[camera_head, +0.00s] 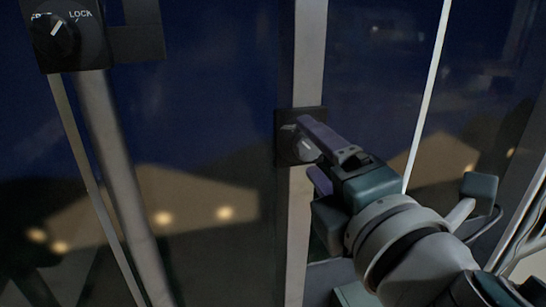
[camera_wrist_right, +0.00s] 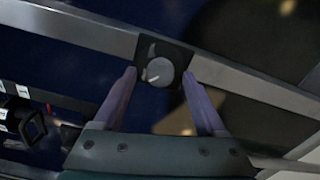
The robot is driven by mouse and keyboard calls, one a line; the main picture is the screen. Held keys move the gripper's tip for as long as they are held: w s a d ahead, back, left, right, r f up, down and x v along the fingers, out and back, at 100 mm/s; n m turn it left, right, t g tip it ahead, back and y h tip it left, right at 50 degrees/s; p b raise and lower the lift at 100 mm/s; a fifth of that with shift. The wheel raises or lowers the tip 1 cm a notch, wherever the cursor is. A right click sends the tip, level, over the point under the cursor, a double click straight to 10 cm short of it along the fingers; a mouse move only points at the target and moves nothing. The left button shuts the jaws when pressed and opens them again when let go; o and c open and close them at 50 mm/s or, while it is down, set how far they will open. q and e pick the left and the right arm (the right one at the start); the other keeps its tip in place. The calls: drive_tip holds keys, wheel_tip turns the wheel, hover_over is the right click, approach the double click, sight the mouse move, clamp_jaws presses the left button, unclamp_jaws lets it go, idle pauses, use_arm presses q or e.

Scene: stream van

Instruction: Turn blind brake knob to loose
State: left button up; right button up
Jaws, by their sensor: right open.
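A round grey knob (camera_head: 306,149) with a light pointer line sits on a square black plate (camera_head: 284,137) fixed to a grey upright post. In the right wrist view the knob (camera_wrist_right: 158,71) lies between the two purple fingers of my right gripper (camera_wrist_right: 158,88). My right gripper (camera_head: 316,152) is open, with its fingertips at either side of the knob. I cannot tell if either finger touches it. The plate's lettering is partly hidden by a finger and too small to read. My left gripper is not in view.
A second black knob (camera_head: 58,38) with "LOCK" lettering is on a panel at the upper left. The grey post (camera_head: 298,230) runs between dark glass panes. A thin white strip (camera_head: 428,90) hangs to the right.

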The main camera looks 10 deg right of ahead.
drive_tip(key=s+b, duration=0.3)
drive_tip(key=s, duration=0.6)
drive_tip(key=shift+s+d, duration=0.15)
drive_tip(key=shift+s, duration=0.15)
